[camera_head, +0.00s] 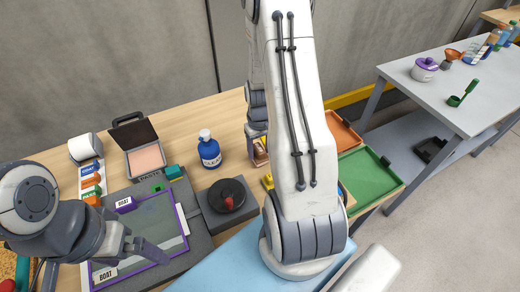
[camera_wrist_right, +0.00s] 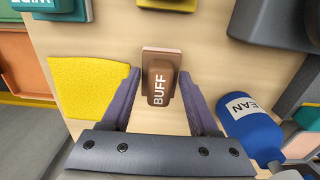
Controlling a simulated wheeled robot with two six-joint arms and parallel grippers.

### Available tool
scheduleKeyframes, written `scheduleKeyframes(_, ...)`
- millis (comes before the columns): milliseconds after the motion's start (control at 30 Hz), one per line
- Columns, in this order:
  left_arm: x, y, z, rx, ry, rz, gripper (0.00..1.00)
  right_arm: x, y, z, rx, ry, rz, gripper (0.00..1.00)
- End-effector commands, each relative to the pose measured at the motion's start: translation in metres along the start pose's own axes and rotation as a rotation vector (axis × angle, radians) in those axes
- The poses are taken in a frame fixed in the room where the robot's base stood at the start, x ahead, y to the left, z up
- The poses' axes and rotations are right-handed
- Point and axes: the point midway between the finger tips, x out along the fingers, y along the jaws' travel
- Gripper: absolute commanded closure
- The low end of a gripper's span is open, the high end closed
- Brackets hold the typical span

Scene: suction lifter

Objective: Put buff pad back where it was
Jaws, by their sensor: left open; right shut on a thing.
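The buff pad (camera_wrist_right: 160,84) is a brown block with white BUFF lettering and a paler edge. In the right wrist view it sits between the two fingers of my right gripper (camera_wrist_right: 160,100), which is shut on it. The wooden table top lies below it; I cannot tell whether the pad touches it. In the head view my right arm hides most of this area, and only a small brownish part shows beside the arm. My left gripper (camera_head: 132,262) is open and empty over the purple-framed screen (camera_head: 165,215).
A blue bottle (camera_head: 209,150) stands close by; it also shows in the right wrist view (camera_wrist_right: 252,128). A yellow pad (camera_wrist_right: 88,88) lies on the other side. A black disc (camera_head: 228,195), an open case (camera_head: 144,160) and a green tray (camera_head: 368,178) are around.

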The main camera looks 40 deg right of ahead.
Motion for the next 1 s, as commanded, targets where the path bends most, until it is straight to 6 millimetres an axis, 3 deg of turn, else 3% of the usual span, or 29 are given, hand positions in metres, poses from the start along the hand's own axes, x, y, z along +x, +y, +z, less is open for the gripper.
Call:
scheduleKeyframes(100,-0.0028,0.0002,-0.0002,0.0,0.0,0.0,0.0,0.0091,0.0002,0.0004,0.0,-0.001,0.0,0.99)
scheduleKeyframes(467,0.0009,-0.0001,0.0,0.0,0.0,0.0,0.0,0.0139,0.0005,0.0001,0.0,0.001,0.0,0.99)
scheduleKeyframes(500,0.0009,-0.0001,0.0001,0.0,0.0,0.0,0.0,0.0141,0.0006,0.0,0.0,0.001,0.0,0.35)
scheduleKeyframes(567,0.0,0.0,0.0,0.0,0.0,0.0,0.0,0.013,0.0006,0.0,0.0,0.001,0.0,0.12)
scheduleKeyframes(1000,-0.0015,0.0001,-0.0001,0.0,0.0,0.0,0.0,0.0055,0.0007,-0.0007,-0.001,0.004,0.001,0.09)
